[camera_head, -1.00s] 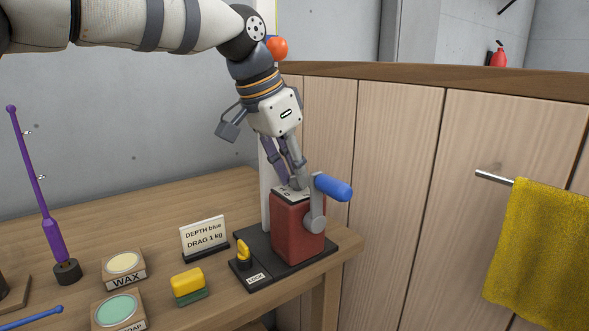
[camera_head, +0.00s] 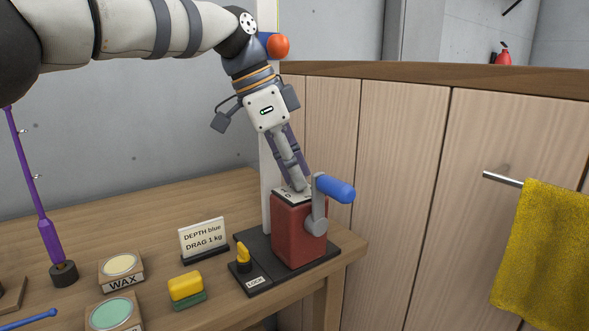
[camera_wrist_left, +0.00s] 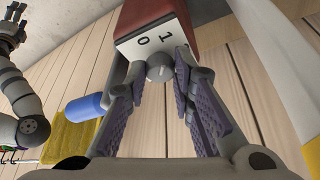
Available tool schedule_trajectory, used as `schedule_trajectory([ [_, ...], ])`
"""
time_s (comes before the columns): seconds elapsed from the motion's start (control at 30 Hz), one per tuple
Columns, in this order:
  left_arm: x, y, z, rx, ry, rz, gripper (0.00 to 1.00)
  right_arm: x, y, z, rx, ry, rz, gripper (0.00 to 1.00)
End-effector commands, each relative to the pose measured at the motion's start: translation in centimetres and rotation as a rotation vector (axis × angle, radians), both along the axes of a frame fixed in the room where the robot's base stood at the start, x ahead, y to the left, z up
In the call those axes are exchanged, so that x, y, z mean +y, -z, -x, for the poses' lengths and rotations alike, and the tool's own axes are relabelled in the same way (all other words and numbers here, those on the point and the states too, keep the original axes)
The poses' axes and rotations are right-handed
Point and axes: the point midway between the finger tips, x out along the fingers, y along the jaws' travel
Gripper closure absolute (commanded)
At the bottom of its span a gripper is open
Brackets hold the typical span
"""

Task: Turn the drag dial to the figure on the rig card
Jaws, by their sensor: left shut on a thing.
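The rig card (camera_head: 204,238) reads "DEPTH blue" and "DRAG 1 kg". The red winch-like box (camera_head: 298,232) stands on a dark base, with a white scale plate on top. My left gripper (camera_head: 301,184) reaches down to that top and is shut on the drag dial. In the left wrist view the grey drag dial (camera_wrist_left: 159,67) sits between the fingers. The figures 0 and 1 show on the white plate (camera_wrist_left: 150,45), with another figure partly hidden by a finger. I cannot read the dial's pointer. My right gripper (camera_wrist_left: 12,20) shows at the wrist view's edge, its jaws unclear.
A crank with a blue handle (camera_head: 335,188) juts from the box's right side. A yellow lever (camera_head: 243,256) stands by the LOCK label. A yellow-green sponge (camera_head: 186,288), a wax tin (camera_head: 122,265) and a purple rod (camera_head: 40,215) are to the left. A yellow towel (camera_head: 540,255) hangs right.

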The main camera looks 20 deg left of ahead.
Motion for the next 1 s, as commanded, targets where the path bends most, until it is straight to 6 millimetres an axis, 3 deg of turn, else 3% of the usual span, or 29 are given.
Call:
schedule_trajectory([
  [0.3,0.0,0.1,0.0,0.002,0.001,-0.003,1.0,0.0,0.0,0.0,0.0,0.0,0.0,0.43],
  [0.33,0.0,0.1,0.0,0.002,0.001,-0.003,0.73,0.0,0.0,0.0,0.0,0.0,0.0,0.43],
  [0.37,0.0,0.1,0.0,0.002,0.0,-0.002,0.69,0.0,0.0,0.0,0.0,0.0,0.0,0.43],
  [0.67,0.1,-0.1,0.0,0.0,0.0,-0.001,0.69,0.0,0.0,0.0,0.0,0.0,0.0,0.43],
  [0.77,0.5,-1.4,0.1,-0.003,-0.001,-0.001,0.69,0.0,0.0,0.0,0.0,0.0,0.0,0.43],
  [1.0,2.8,-7.6,1.2,-0.004,-0.002,-0.002,0.69,0.0,0.0,0.0,0.0,0.0,0.0,0.43],
])
